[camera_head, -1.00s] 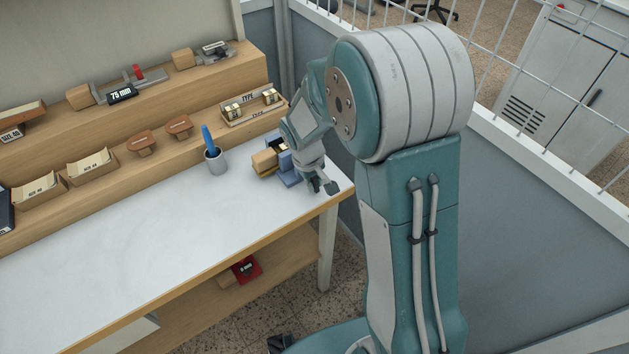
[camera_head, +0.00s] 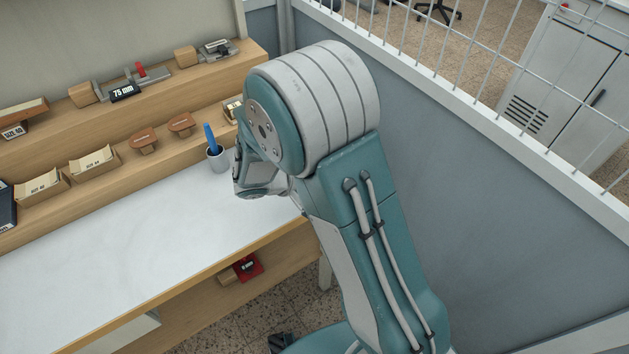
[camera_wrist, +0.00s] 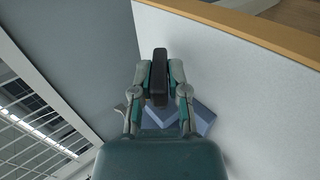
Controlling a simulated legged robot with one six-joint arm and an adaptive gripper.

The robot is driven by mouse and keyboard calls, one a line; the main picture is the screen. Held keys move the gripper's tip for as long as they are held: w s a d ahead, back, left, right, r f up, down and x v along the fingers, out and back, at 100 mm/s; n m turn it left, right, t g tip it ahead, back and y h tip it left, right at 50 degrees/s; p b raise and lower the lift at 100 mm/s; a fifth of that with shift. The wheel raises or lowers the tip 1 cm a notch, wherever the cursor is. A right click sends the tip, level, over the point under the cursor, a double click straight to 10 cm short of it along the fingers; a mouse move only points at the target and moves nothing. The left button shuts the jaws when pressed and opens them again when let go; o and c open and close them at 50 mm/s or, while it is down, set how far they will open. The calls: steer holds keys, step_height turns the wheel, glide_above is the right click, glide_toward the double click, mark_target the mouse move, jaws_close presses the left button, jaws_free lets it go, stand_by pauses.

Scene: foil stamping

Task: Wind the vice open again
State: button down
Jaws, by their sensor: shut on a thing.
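The blue vice (camera_wrist: 203,118) shows only in part in the wrist view, below and to the right of my fingers on the white bench top. In the head view my own arm hides it. My gripper (camera_wrist: 160,78) is shut on a dark, upright-looking bar, the vice handle (camera_wrist: 160,66), which sits between the two fingertips. How the handle joins the vice is hidden behind my gripper. The vice jaws and anything between them cannot be seen.
The bench (camera_head: 130,245) is clear on its left. A grey cup (camera_head: 217,160) with a blue tool stands close to my wrist. Shelves behind hold card boxes (camera_head: 93,163) and brown wooden-looking pieces (camera_head: 143,140). A grey wall with white mesh (camera_head: 500,100) stands right of my arm.

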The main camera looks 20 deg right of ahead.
steer(key=shift+s+f+h, duration=0.1)
steer(key=shift+f+h, duration=0.05)
steer(key=shift+h, duration=0.15)
stand_by(0.4)
steer(key=c, duration=0.6)
jaws_free()
steer(key=shift+a, duration=0.1)
steer(key=shift+c, duration=0.2)
steer(key=shift+a+r, duration=0.25)
steer(key=shift+a, duration=0.05)
steer(key=v, duration=1.1)
steer(key=shift+a, duration=0.25)
steer(key=shift+s, duration=0.15)
